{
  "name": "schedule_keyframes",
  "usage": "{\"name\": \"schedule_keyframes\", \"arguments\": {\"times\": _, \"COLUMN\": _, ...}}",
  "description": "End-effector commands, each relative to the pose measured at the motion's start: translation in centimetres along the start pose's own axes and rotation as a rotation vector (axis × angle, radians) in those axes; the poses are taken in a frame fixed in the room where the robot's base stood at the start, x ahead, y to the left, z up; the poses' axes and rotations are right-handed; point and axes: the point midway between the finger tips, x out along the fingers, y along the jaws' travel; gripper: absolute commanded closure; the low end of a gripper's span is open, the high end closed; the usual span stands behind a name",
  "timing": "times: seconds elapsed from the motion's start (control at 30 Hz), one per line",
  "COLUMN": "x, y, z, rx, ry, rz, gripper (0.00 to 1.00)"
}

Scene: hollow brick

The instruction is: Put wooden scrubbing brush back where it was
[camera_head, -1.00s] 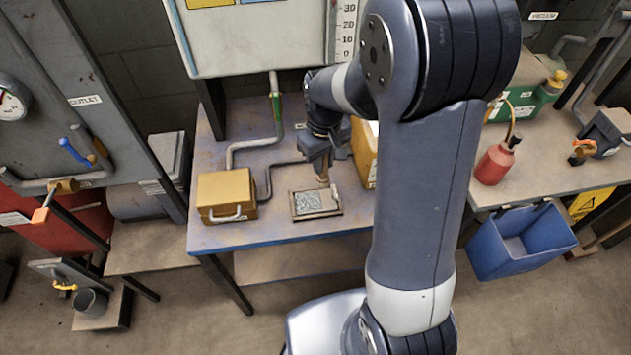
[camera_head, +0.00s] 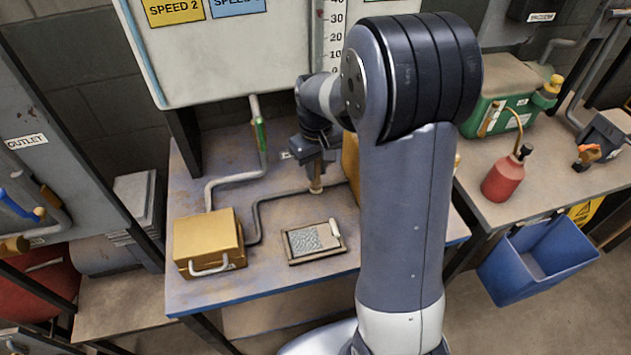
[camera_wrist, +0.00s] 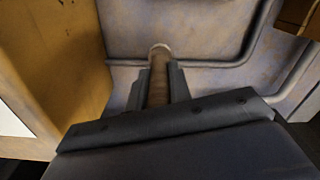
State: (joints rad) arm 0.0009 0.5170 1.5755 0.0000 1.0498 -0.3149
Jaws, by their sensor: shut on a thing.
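My gripper (camera_head: 316,172) is over the back part of the workbench (camera_head: 285,215), left of my upper arm in the head view. In the wrist view its two dark fingers (camera_wrist: 158,88) are shut on the wooden scrubbing brush (camera_wrist: 159,72), a brown handle-like piece with a pale rounded end. A short tan bit of the brush (camera_head: 316,187) shows below the fingers in the head view. I cannot tell whether its lower end touches the bench. The rest of the brush is hidden by the gripper.
A yellow box (camera_head: 208,243) stands at the bench's front left. A small framed tray (camera_head: 315,242) lies in front of the gripper. Grey pipes (camera_head: 268,197) run along the bench. Another yellow box (camera_head: 350,160) is close right of the gripper, partly behind my arm.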

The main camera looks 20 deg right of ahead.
Motion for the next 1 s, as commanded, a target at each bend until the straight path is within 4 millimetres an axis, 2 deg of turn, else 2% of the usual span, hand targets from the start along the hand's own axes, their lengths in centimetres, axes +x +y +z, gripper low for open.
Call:
{"name": "schedule_keyframes", "arguments": {"times": 0.33, "x": 4.1, "y": 0.0, "z": 0.0, "rx": -0.001, "ry": -0.001, "rz": 0.000, "gripper": 1.00}}
{"name": "schedule_keyframes", "arguments": {"times": 0.73, "x": 4.7, "y": 0.0, "z": 0.0, "rx": -0.001, "ry": 0.000, "rz": 0.000, "gripper": 1.00}}
{"name": "schedule_keyframes", "arguments": {"times": 0.77, "x": 4.7, "y": 0.0, "z": 0.0, "rx": -0.001, "ry": 0.000, "rz": 0.000, "gripper": 0.80}}
{"name": "schedule_keyframes", "arguments": {"times": 1.0, "x": 4.6, "y": 0.0, "z": 0.0, "rx": -0.001, "ry": 0.000, "rz": 0.000, "gripper": 0.60}}
